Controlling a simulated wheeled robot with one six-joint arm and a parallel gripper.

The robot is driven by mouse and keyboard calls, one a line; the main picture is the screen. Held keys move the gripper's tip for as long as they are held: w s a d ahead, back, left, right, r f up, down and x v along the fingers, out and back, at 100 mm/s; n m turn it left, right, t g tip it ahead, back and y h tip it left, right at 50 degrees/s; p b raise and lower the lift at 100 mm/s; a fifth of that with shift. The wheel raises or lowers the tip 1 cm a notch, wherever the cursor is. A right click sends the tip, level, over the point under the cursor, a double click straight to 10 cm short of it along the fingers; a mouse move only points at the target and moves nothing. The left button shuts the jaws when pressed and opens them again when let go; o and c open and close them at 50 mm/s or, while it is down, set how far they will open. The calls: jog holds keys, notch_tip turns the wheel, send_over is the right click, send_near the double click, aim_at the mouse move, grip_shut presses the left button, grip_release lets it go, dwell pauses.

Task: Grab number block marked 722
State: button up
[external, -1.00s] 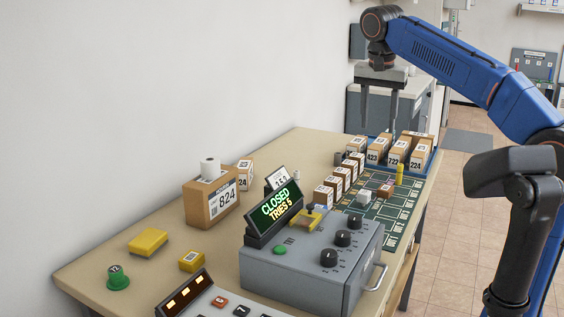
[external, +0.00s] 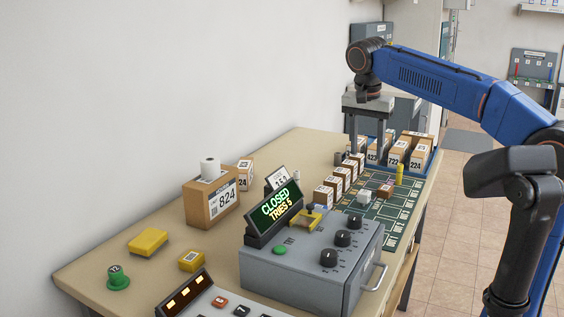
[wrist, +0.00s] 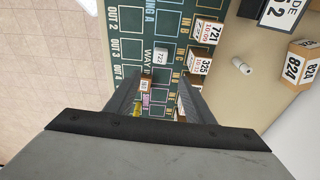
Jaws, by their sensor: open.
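A small white block (wrist: 160,56) on the green board carries a label that seems to read 722 in the wrist view. It shows as a white cube (external: 364,197) in the external view, its number unreadable there. A larger cardboard box (external: 397,154) in the blue tray also has a label that looks like 722, but I cannot read it surely. My gripper (external: 366,156) is open, empty and pointing down near the far boxes. In the wrist view my gripper (wrist: 158,82) has its two fingers apart, with the white block beyond the tips.
A brown block (wrist: 146,81) lies near the white block on the green board (external: 395,212). A row of labelled boxes (external: 333,187) lines the board's left side. The blue tray (external: 431,160) is behind. A grey console (external: 305,272) stands in front.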

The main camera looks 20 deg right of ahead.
send_over(365, 192)
notch_tip(365, 192, down, 10)
jog(key=shift+w+r, duration=0.1)
jog(key=shift+r, duration=0.15)
jog(key=shift+f, duration=2.65)
jog(key=c, duration=1.1)
